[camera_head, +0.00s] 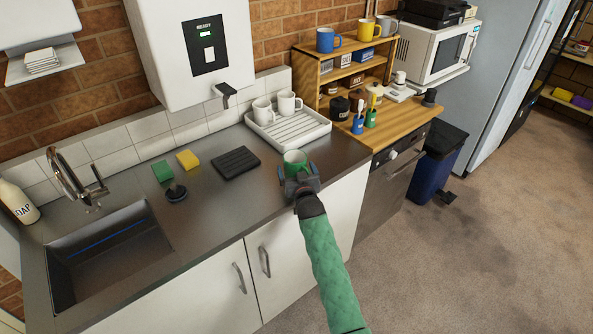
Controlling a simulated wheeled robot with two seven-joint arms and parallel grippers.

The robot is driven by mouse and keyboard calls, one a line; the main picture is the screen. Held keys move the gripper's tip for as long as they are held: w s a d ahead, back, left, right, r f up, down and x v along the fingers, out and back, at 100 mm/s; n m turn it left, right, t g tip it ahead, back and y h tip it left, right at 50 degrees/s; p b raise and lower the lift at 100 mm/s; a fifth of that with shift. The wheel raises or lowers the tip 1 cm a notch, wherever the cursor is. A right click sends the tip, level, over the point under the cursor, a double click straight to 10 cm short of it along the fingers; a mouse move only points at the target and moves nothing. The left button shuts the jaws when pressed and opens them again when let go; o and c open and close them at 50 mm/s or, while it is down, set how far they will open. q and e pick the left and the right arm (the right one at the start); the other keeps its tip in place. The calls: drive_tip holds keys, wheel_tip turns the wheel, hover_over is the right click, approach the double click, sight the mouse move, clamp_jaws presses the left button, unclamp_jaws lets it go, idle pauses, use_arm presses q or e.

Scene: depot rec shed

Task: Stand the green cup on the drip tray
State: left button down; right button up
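The green cup (295,157) is upright near the front edge of the grey counter, right of the middle. My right gripper (297,171) is at the cup from the front, with one finger on each side of it. The cup's lower part is hidden by the gripper, so I cannot tell whether the fingers press on it or whether it rests on the counter. A dark ribbed tray (236,162), which looks like the drip tray, lies flat and empty on the counter to the left of the cup. My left gripper is not in view.
A white rack (318,130) with two white mugs (289,103) stands behind the cup. A wall-mounted water heater (194,50) has a black spout (225,90) behind the dark tray. A green sponge (162,171), yellow sponge (188,159) and brush (176,192) lie left, near the sink (110,250).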

drive_tip(key=shift+r, duration=0.15)
drive_tip(key=shift+s+d+f+b, duration=0.1)
drive_tip(key=shift+s+f+b, duration=0.1)
drive_tip(key=shift+s, duration=0.25)
drive_tip(key=shift+s+d+f+b, duration=0.1)
drive_tip(key=shift+s+b, duration=0.05)
drive_tip(key=shift+s, duration=0.25)
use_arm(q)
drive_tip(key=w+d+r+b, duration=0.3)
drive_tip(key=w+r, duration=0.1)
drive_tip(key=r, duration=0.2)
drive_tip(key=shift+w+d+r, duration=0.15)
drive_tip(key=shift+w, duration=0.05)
use_arm(e)
drive_tip(key=s+d, duration=0.1)
drive_tip(key=s, duration=0.9)
drive_tip(key=shift+d+r, duration=0.25)
drive_tip(key=shift+d, duration=0.1)
